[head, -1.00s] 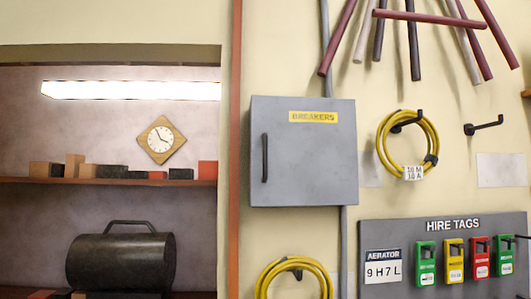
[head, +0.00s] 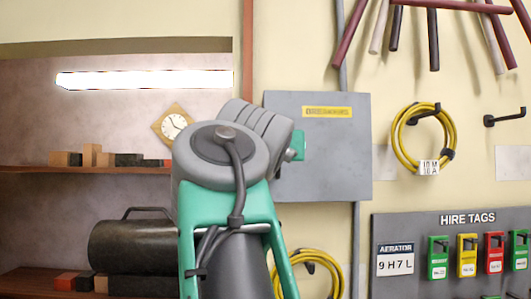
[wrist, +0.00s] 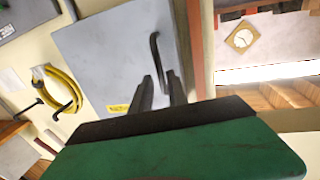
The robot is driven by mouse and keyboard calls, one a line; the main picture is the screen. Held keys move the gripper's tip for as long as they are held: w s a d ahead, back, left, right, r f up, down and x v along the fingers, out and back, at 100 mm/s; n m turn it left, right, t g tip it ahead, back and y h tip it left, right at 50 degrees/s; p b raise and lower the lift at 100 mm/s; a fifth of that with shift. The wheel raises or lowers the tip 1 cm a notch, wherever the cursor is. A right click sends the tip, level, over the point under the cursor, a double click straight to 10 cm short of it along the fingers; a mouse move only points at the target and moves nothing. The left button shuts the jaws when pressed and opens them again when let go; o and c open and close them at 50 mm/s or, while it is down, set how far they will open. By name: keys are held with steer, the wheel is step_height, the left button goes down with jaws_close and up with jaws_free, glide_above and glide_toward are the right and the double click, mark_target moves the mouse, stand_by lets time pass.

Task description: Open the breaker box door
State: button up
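The grey breaker box (head: 345,165) hangs on the wall with its yellow BREAKERS label, and its door looks closed. My arm hides its left part and the handle in the head view. In the wrist view the box door (wrist: 115,55) shows turned round, with the dark bar handle (wrist: 155,52) near its edge. My gripper (wrist: 159,76) has its two dark fingers apart and pointing at the door. The handle's near end appears in line with the gap between the fingers. Whether they touch it I cannot tell.
A yellow cable coil (head: 424,140) hangs on a hook right of the box, and another coil (head: 308,272) hangs below. A hire tags board (head: 455,258) is at lower right. A recess with a shelf (head: 100,170) and a dark cylinder (head: 130,247) lies left.

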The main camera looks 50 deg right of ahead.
mark_target(278, 175)
steer(key=x, duration=0.4)
steer(key=shift+d, duration=0.15)
steer(key=shift+c, duration=0.3)
jaws_close()
stand_by(0.6)
steer(key=shift+w+a, duration=0.1)
steer(key=shift+a, duration=0.2)
steer(key=shift+d, duration=0.25)
steer(key=shift+a+f, duration=0.1)
